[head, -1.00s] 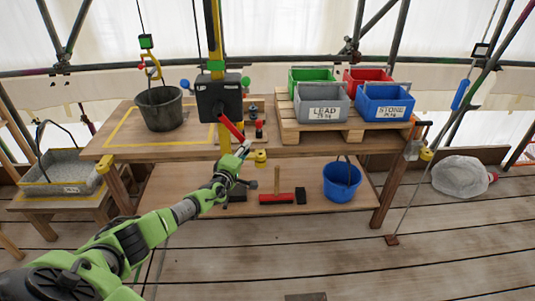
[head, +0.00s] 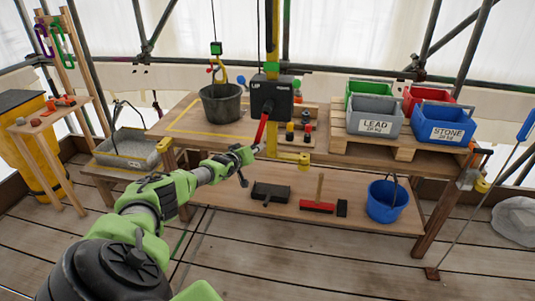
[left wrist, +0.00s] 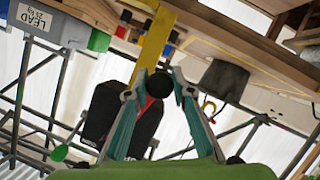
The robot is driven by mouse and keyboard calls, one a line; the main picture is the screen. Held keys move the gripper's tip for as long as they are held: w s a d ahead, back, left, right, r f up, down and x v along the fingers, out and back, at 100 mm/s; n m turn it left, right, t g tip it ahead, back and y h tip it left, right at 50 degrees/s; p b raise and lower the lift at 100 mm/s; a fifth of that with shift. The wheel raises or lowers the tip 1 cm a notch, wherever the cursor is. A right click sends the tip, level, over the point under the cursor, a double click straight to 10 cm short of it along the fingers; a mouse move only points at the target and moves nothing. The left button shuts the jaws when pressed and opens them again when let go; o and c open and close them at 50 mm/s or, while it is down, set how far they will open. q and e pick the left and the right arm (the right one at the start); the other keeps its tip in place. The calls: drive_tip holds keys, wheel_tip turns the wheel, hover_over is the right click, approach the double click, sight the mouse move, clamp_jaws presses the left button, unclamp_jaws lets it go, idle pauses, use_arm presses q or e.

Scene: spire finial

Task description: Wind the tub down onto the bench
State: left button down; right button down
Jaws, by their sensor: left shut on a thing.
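The tub (head: 221,103) is a dark bucket hanging upright from a yellow hook (head: 217,72) over the yellow-taped area of the bench (head: 180,128). I cannot tell whether its base touches the bench. The winch (head: 271,97) is a black box marked UP on a yellow post, with a red crank (head: 261,130) pointing down. My left gripper (head: 247,154) is at the crank's lower end. In the left wrist view its teal fingers (left wrist: 160,88) close around a dark round knob. The tub also shows there, inverted (left wrist: 222,82). My right gripper is not in view.
Grey LEAD (head: 375,117) and blue STONE (head: 444,122) boxes stand on a pallet at the bench's right. A grey tray (head: 127,148) stands left.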

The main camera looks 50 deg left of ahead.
sight(262, 126)
use_arm(q)
drive_tip(key=shift+s+a+r+m+g+y+p, duration=0.15)
drive_tip(key=shift+s+a+r+m+y+p, duration=0.15)
drive_tip(key=shift+a, duration=0.25)
drive_tip(key=shift+s+a+r+m+g+y+p, duration=0.1)
drive_tip(key=shift+s+a+m+g+p, duration=0.15)
drive_tip(key=shift+s+a, duration=0.2)
drive_tip(key=c, duration=1.7)
unclamp_jaws()
drive_tip(key=shift+a, duration=0.1)
drive_tip(key=shift+w+d+r, duration=0.1)
drive_tip(key=shift+d, duration=0.1)
drive_tip(key=r, duration=1)
drive_tip(key=shift+a, duration=0.2)
drive_tip(key=shift+f, duration=0.1)
